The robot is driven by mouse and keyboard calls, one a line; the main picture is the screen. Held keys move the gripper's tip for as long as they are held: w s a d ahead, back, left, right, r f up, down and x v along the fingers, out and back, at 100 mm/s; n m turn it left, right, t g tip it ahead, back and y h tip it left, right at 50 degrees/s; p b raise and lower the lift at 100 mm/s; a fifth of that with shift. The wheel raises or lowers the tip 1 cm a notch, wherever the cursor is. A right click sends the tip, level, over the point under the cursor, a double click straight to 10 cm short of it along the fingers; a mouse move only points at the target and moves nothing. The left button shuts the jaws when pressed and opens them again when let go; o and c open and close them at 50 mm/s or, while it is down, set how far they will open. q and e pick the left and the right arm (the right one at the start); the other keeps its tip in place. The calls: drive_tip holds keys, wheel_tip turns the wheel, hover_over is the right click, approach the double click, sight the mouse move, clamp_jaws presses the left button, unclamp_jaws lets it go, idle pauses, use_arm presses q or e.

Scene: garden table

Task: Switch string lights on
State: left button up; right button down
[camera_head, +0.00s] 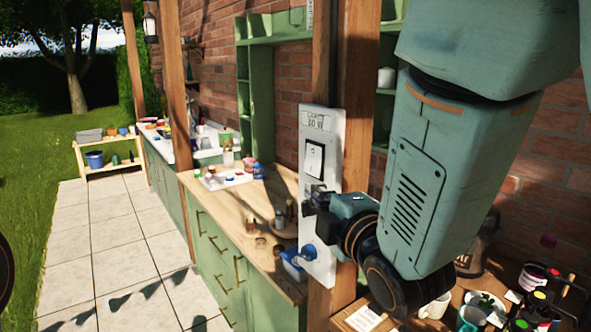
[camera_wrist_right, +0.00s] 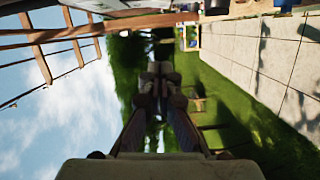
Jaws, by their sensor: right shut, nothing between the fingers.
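A pale switch panel (camera_head: 322,135) is fixed to a wooden post. It has a label (camera_head: 318,120) at the top, too small to read, and a white rocker switch (camera_head: 314,160) in a dark frame below it. A blue round part (camera_head: 308,252) sits near the panel's lower end. My right gripper (camera_head: 312,200) is in front of the panel, just below the rocker, and hides the panel's middle. I cannot tell whether it touches the panel. In the wrist view its fingers (camera_wrist_right: 160,88) are together and empty. No string lights can be made out clearly. My left gripper is not in view.
A wooden counter (camera_head: 225,195) on green cabinets runs along the brick wall, with small pots and a tray. A cluttered surface with a white mug (camera_head: 436,306) and bottles lies below my right arm at lower right. The paved path (camera_head: 110,245) at left is clear.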

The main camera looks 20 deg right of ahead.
sight(311, 175)
drive_tip(key=w+d+p, duration=0.1)
drive_tip(key=w, duration=0.2)
drive_tip(key=w+d+p, duration=0.1)
drive_tip(key=w, duration=0.3)
drive_tip(key=w+d+f+p, duration=0.1)
drive_tip(key=w, duration=0.3)
drive_tip(key=shift+w+p, duration=0.2)
drive_tip(key=shift+p, duration=0.1)
drive_tip(key=shift+w+f, duration=0.1)
drive_tip(key=shift+w, duration=0.05)
drive_tip(key=shift+a, duration=0.2)
